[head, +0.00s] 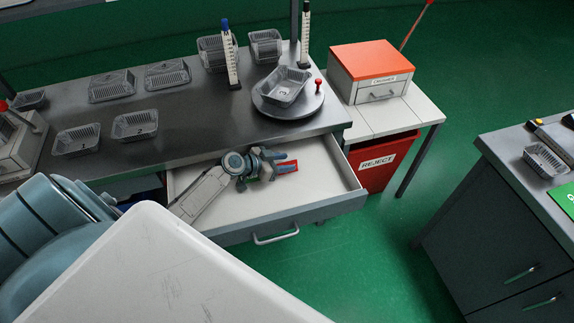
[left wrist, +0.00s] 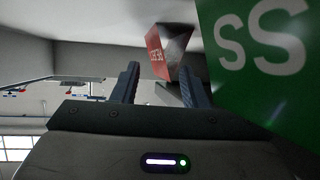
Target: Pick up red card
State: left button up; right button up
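The red card (head: 287,166) lies in the open drawer, just beyond my left gripper (head: 279,165). In the left wrist view the red card (left wrist: 154,53) shows ahead, between and just past the two fingertips (left wrist: 161,72), with light lettering on it. The fingers are apart, with a clear gap between them. A green card (left wrist: 255,58) with white letters "SS" fills the right of that view, close to the right finger. In the head view the gripper hides most of the green card. My right gripper is not in view.
The white-lined drawer (head: 325,180) stands open under the grey counter (head: 215,125). Foil trays (head: 135,124) and a round turntable (head: 262,108) stand on the counter. A red reject bin (head: 375,178) is right of the drawer.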

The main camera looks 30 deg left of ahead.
pick_arm(q)
grip_shut()
jog(key=shift+r, duration=0.1)
